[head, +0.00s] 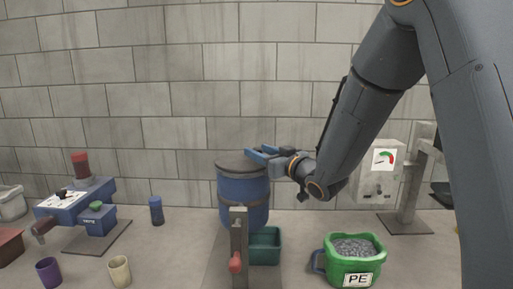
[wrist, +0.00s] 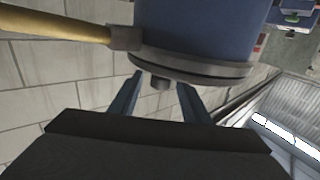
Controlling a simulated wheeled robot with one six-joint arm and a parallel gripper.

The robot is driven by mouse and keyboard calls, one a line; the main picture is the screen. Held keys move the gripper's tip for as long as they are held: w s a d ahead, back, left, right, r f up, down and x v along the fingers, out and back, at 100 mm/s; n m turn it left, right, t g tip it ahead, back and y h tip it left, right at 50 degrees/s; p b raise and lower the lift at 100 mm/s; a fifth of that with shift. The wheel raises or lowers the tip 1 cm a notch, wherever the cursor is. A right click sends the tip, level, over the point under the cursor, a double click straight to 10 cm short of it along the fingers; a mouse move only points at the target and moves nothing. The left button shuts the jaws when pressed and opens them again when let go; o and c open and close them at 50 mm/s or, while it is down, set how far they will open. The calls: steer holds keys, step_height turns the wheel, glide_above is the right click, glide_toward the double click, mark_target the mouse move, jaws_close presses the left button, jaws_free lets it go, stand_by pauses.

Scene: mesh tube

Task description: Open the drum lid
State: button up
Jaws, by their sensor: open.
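The blue drum (head: 243,192) stands upright in the middle of the head view, with a flat dark grey lid (head: 236,163) lying on its top. In the wrist view the drum (wrist: 195,25) appears upside down, with the lid's grey rim (wrist: 195,68) across it. A small dark knob (wrist: 160,83) sticks out from the lid side. My gripper (head: 257,152) is at the lid's right edge, its blue fingers apart. In the wrist view my gripper (wrist: 160,80) has one finger on each side of the knob; I cannot tell whether they touch it.
A grey post with a red handle (head: 236,262) stands before the drum, beside a teal bin (head: 265,246). A green tub of grey pellets (head: 352,262) is at right. A blue machine (head: 80,208) and cups stand at left. A yellow bar (wrist: 55,24) meets the drum in the wrist view.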

steer(key=shift+x, duration=0.9)
steer(key=shift+c, duration=0.3)
jaws_close()
steer(key=shift+a, duration=0.1)
